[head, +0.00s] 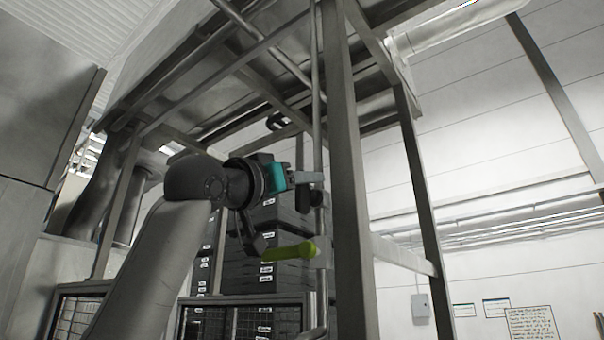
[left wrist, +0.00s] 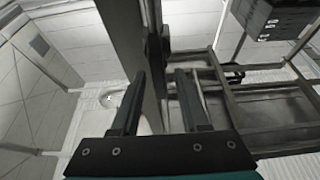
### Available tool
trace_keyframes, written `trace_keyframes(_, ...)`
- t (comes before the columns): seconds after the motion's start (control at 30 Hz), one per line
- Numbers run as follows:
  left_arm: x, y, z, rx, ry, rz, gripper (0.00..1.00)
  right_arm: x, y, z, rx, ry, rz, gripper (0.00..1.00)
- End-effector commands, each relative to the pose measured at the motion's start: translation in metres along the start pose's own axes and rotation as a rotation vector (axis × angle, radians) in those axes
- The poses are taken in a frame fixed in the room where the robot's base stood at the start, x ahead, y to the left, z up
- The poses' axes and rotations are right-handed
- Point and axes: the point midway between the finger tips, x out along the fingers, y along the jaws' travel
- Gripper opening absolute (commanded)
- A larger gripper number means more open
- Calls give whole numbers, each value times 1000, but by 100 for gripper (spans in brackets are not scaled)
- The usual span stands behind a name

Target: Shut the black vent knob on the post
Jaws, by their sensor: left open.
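A black knob (head: 311,199) shows against the slim grey post (head: 318,100) in the head view, just below my left gripper's fingers. A small dark piece (left wrist: 166,45) beside the post in the left wrist view may be the same knob; I cannot be sure. My left gripper (head: 314,183) is open and empty, held level and pointing right at the post. In the left wrist view its two fingers (left wrist: 158,100) stand apart with the post beyond the gap. I cannot tell whether a finger touches the knob. My right gripper is not in view.
A yellow-green lever handle (head: 290,251) sticks out left from the post below the gripper. A thick grey frame leg (head: 347,200) stands close to the right. Stacked black crates (head: 280,215) stand behind. Metal beams and a platform (head: 260,80) are overhead.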

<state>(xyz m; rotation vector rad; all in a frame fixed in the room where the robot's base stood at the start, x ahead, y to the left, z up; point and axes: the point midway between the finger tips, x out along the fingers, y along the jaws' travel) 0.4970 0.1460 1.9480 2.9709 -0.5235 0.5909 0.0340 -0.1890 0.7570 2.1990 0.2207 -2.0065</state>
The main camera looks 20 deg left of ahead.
Motion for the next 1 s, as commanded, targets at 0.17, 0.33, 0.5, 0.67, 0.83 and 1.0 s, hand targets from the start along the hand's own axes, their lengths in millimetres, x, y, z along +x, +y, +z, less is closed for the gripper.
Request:
trace_keyframes(0.17, 1, 0, 1, 0, -1, 0, 45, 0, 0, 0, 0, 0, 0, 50)
trace_keyframes(0.33, 1, 0, 1, 0, -1, 0, 37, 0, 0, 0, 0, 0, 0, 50)
trace_keyframes(0.5, 1, 0, 1, 0, 0, 0, 18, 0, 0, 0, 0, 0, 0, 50)
trace_keyframes(0.67, 1, 0, 0, 0, 0, 0, 0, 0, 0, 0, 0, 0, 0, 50)
trace_keyframes(0.83, 1, 0, 0, 0, 0, 0, 0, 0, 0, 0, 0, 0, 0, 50)
trace_keyframes(1.0, 1, 0, 0, 0, 0, 0, 0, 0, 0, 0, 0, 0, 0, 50)
